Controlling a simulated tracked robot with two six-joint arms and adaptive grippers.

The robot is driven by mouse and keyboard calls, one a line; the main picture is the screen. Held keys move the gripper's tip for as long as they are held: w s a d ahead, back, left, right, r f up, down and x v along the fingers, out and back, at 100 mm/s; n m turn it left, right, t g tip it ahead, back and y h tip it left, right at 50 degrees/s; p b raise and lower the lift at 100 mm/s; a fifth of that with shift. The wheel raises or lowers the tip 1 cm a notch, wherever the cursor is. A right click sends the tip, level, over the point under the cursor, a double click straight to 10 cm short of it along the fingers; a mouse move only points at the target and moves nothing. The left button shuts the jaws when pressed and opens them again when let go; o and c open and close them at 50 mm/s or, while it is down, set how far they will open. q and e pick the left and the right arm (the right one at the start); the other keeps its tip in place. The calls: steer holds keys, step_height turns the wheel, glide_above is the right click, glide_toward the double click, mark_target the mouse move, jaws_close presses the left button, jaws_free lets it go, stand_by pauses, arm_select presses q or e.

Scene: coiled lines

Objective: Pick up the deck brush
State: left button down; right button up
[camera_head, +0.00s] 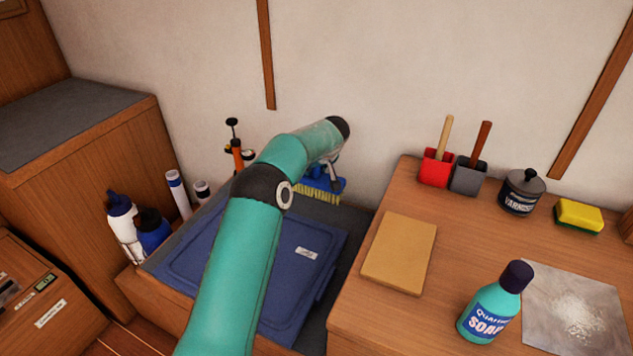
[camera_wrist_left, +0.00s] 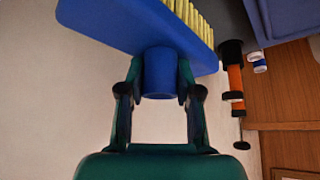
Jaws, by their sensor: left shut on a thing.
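The deck brush (camera_head: 319,191) has a blue head with yellow bristles. In the head view it shows at the back of the low counter, partly hidden behind my left arm. In the left wrist view its blue head (camera_wrist_left: 140,22) fills the top, with a blue socket (camera_wrist_left: 160,73) below it. My left gripper (camera_wrist_left: 160,88) is shut on the socket, one finger on each side. In the head view the left gripper (camera_head: 331,168) is mostly hidden by its own wrist. I cannot tell whether the brush touches the surface below. My right gripper is in neither view.
A blue lidded bin (camera_head: 215,235) lies under my left arm. An orange pump (camera_head: 237,152) stands left of the brush. Bottles (camera_head: 122,222) stand at the left. The right counter holds a tan board (camera_head: 400,252), soap bottle (camera_head: 496,303), red holder (camera_head: 436,168) and varnish tin (camera_head: 521,193).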

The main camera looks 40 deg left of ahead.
arm_select(q)
step_height(320, 180, up, 12)
steer(key=p, duration=0.2)
stand_by(0.4)
steer(key=c, duration=1.5)
jaws_free()
steer(key=c, duration=0.3)
steer(key=shift+f, duration=0.1)
